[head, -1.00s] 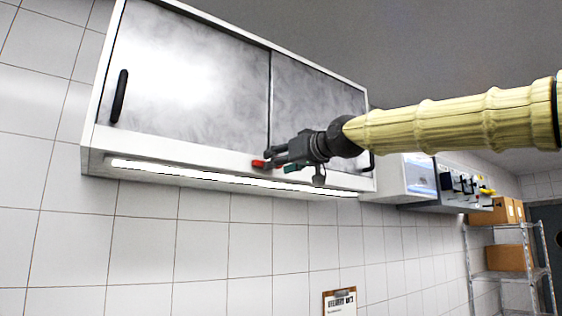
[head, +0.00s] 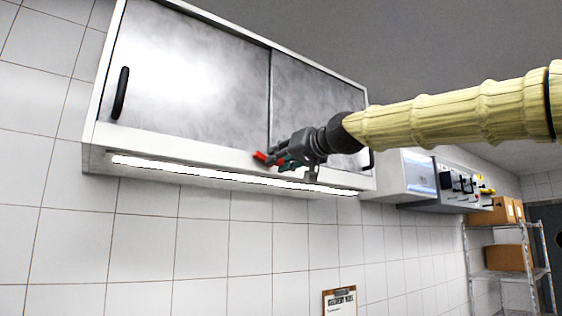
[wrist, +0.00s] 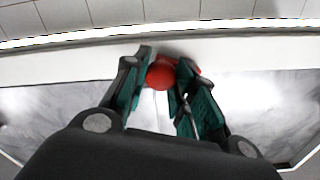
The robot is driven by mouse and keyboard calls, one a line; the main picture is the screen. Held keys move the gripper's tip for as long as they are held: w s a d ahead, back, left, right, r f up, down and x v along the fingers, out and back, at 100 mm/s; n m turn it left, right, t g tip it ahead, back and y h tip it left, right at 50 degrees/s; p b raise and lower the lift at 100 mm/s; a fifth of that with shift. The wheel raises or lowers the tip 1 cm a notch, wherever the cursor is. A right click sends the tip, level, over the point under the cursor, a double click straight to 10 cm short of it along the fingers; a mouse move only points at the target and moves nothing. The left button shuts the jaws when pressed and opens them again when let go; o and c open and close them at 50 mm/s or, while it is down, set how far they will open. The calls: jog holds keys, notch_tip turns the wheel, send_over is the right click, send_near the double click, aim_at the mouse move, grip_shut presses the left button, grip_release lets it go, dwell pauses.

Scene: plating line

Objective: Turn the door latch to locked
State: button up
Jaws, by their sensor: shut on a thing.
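The red door latch (head: 261,156) sits on the white lower rail of a wall cabinet, near where its two grey sliding doors meet. In the head view its red part shows tilted, partly hidden by my gripper. My gripper (head: 272,160) reaches in from the right and is shut on the latch. In the wrist view the red latch (wrist: 161,73) shows between the dark green fingers of my gripper (wrist: 160,80), with more red behind the right finger. The latch's far side is hidden.
The cabinet (head: 190,75) has black handles at its outer edges and a lit strip (head: 230,180) under it. A clipboard (head: 340,302) hangs on the tiled wall below. A control panel (head: 465,185) and a wire shelf (head: 505,272) with boxes stand at right.

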jog(key=shift+w+d+f+m+p, duration=0.1)
jog(key=shift+m+p, duration=0.35)
jog(key=shift+m, duration=2.95)
jog(key=shift+f+m+p, duration=0.1)
jog(key=shift+m+p, duration=0.3)
jog(key=shift+m, duration=3)
jog(key=o, duration=1)
jog(key=shift+o, duration=0.2)
jog(key=v, duration=1.2)
